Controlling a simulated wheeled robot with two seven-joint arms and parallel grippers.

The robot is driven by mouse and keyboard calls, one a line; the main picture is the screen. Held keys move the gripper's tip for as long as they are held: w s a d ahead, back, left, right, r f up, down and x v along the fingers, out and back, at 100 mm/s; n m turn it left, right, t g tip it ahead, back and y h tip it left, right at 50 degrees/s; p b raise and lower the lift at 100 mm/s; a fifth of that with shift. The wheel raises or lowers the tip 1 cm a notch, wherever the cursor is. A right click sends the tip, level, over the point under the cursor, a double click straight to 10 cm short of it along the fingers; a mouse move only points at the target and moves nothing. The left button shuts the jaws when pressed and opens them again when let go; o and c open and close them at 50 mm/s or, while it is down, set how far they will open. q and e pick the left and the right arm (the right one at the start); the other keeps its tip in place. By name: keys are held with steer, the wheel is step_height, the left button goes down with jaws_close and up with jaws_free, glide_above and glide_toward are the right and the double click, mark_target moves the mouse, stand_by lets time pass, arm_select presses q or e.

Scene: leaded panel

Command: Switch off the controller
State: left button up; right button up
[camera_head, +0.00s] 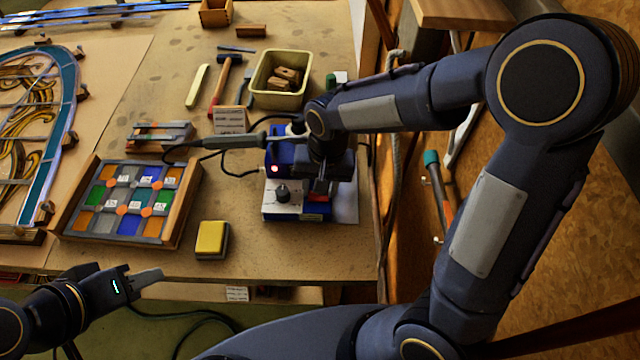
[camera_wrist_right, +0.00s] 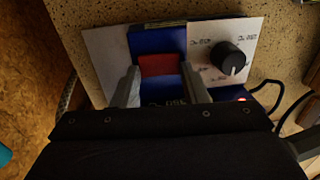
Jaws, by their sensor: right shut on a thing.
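The controller (camera_head: 283,212) is a blue box with a pale top plate, standing at the table's right edge. It has a black knob (camera_wrist_right: 231,58), a red switch (camera_wrist_right: 160,65) and a lit reddish lamp (camera_head: 274,169); the lamp also shows in the right wrist view (camera_wrist_right: 241,99). My right gripper (camera_wrist_right: 160,72) reaches down over the controller, its two fingers on either side of the red switch and shut on it. In the head view my right arm partly covers the controller. My left gripper (camera_head: 148,279) is off the table's front edge, away from the controller; its finger gap is not clear.
A cream bin (camera_head: 282,98) with wooden blocks stands farther back. A wooden tray (camera_head: 168,234) of coloured glass and a yellow sponge (camera_head: 212,238) are to the left. A leaded panel (camera_head: 68,97) lies far left.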

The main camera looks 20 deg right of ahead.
steer(key=shift+a+r+h, duration=0.15)
steer(key=shift+h, duration=0.25)
steer(key=shift+p, duration=0.3)
steer(key=o, duration=1)
steer(key=shift+w, duration=0.1)
step_height(320, 180, up, 8)
steer(key=shift+f, duration=0.25)
